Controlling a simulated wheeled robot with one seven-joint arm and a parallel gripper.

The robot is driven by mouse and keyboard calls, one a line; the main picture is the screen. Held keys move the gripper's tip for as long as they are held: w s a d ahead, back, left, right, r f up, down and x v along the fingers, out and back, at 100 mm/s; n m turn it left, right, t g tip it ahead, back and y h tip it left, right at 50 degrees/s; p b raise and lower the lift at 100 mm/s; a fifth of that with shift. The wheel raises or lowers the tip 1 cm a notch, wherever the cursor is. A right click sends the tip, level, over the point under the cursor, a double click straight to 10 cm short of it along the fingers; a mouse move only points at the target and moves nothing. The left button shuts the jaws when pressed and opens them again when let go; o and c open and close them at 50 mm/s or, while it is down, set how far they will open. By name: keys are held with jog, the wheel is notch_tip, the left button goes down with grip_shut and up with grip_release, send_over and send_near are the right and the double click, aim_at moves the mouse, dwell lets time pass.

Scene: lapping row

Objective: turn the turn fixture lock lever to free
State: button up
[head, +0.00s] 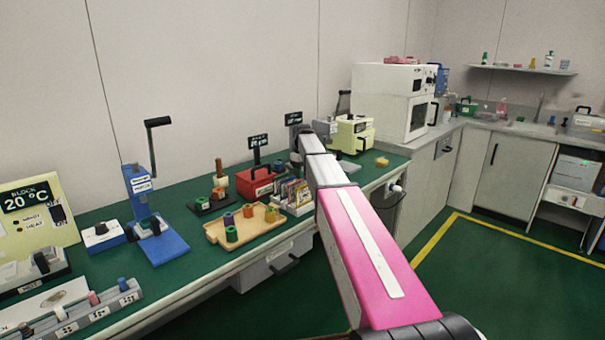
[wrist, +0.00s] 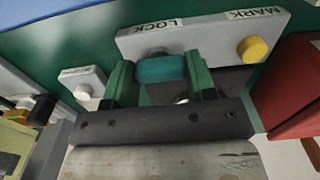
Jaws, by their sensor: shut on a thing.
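In the wrist view a pale grey fixture plate (wrist: 210,38) carries upside-down labels reading LOCK and MARK. A teal lever grip (wrist: 160,69) sits beside the LOCK label. My gripper (wrist: 161,78) has its two green fingers on either side of this grip and is shut on it. A yellow knob (wrist: 252,49) stands by the MARK label, apart from the fingers. The lever's pivot is mostly hidden by the grip and my gripper. In the head view my arm hides most of the fixture and the fingers.
A red box (head: 258,181) stands close to my gripper; it also shows at the right of the wrist view (wrist: 294,85). A small white labelled block (wrist: 84,82) is on the other side. A wooden tray (head: 213,232) with coloured pieces lies nearer on the green bench.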

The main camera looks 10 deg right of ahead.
aim_at(303, 172)
jog(key=o, duration=0.9)
jog(key=shift+o, duration=0.2)
notch_tip(303, 172, up, 11)
jog(key=shift+s+f, duration=0.1)
